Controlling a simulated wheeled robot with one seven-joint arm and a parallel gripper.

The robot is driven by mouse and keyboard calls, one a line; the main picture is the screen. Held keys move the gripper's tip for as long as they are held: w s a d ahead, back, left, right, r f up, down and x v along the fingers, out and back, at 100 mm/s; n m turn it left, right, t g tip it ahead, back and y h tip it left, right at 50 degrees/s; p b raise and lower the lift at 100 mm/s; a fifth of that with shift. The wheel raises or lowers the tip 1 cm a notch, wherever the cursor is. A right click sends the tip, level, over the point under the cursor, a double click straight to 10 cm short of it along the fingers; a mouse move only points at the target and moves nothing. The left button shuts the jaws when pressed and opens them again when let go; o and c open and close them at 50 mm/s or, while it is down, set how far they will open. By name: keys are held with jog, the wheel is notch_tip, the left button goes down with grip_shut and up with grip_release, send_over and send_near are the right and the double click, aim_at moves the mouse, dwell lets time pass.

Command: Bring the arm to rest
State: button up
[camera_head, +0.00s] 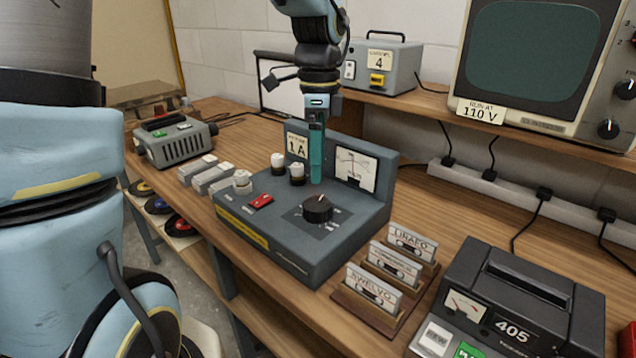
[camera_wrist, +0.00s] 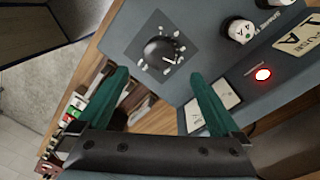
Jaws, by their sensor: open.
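My gripper (camera_head: 316,170) hangs down over the blue-grey console (camera_head: 290,262) on the bench, fingers pointing down. In the wrist view my gripper (camera_wrist: 158,76) shows two green fingers spread apart with nothing between them. The console's black dial (camera_head: 317,208) lies beyond the fingertips and also shows in the wrist view (camera_wrist: 160,50). A red rocker switch (camera_head: 261,201) and white-capped knobs (camera_head: 278,163) sit left of the dial. A gauge (camera_head: 355,168) is on the upright back panel. A red lamp (camera_wrist: 263,74) glows beside the fuse label in the wrist view.
Card holders (camera_head: 372,287) and a dark box marked 405 (camera_head: 520,308) stand to the right. A grey device (camera_head: 175,143) is at the left. A raised shelf behind carries a monitor (camera_head: 540,60) and a grey case (camera_head: 383,66). Cables run along the power strip (camera_head: 520,191).

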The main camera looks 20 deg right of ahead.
jog(key=shift+r, duration=0.85)
jog(key=w+a+f+n, duration=0.1)
jog(key=a+n, duration=0.2)
jog(key=a, duration=0.1)
jog(key=w+a+f+n, duration=0.1)
jog(key=a+f+n, duration=0.1)
jog(key=a+n, duration=0.2)
jog(key=w+a+f+n+t, duration=0.1)
jog(key=a+n, duration=0.2)
jog(key=a, duration=0.2)
jog(key=shift+a+f+n+h, duration=0.25)
jog(key=shift+f+n+h, duration=0.05)
jog(key=s+a+f+n, duration=0.1)
jog(key=a+f+n, duration=0.1)
jog(key=a+n, duration=0.3)
jog(key=s+a+f+n+t, duration=0.1)
jog(key=a+n, duration=0.5)
jog(key=a, duration=0.1)
jog(key=shift+s+a+f, duration=0.15)
jog(key=shift+s+f, duration=0.2)
